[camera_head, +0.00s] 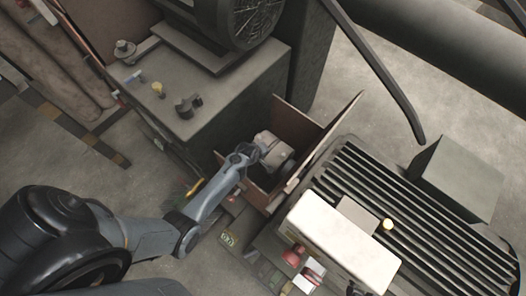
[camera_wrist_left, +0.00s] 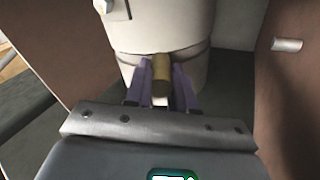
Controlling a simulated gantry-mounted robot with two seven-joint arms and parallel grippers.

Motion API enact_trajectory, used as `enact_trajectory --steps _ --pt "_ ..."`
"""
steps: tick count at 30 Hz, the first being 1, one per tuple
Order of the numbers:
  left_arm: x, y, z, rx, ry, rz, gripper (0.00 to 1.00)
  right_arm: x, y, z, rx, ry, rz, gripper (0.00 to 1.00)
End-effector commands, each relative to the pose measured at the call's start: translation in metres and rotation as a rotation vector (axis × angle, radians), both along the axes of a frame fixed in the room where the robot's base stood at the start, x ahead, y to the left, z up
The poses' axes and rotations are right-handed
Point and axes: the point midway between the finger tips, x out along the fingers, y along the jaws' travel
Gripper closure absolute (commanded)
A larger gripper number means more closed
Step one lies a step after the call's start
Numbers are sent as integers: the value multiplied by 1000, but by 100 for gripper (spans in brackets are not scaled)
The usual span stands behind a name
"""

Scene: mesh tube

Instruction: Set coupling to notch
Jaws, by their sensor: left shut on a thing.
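A pale cylindrical body, which looks like the coupling (camera_head: 280,157), sits between brown panels in the head view. In the left wrist view the coupling (camera_wrist_left: 165,28) fills the top middle, with a seam around its lower part and a small pale block on its upper left. A short brass pin (camera_wrist_left: 161,70) stands out from it near the seam. My left gripper (camera_wrist_left: 161,88) is shut on the brass pin, with a purple finger on each side. In the head view my left gripper (camera_head: 258,152) reaches the coupling from the left. I cannot make out a notch. My right gripper is not in view.
Brown panels (camera_head: 314,130) stand close around the coupling; one carries a pale peg (camera_wrist_left: 287,44). A grey cabinet (camera_head: 225,105) with a motor stands behind left. A ribbed dark machine (camera_head: 425,225) with a white box (camera_head: 342,240) and red knob (camera_head: 293,255) lies to the right.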

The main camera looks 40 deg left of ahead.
Motion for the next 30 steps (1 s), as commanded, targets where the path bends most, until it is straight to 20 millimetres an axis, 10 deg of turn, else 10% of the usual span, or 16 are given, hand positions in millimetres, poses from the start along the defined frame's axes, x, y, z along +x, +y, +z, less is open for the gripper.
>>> enact_trajectory --steps 5,6,11,30 --pt "0 -1 0 -1 1 -3 100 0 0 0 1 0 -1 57" --pt "0 -1 0 -2 1 -3 74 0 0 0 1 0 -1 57" --pt "0 -1 0 -1 1 -2 50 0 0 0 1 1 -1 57" --pt "-18 -2 34 -2 1 -1 50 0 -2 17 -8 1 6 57"
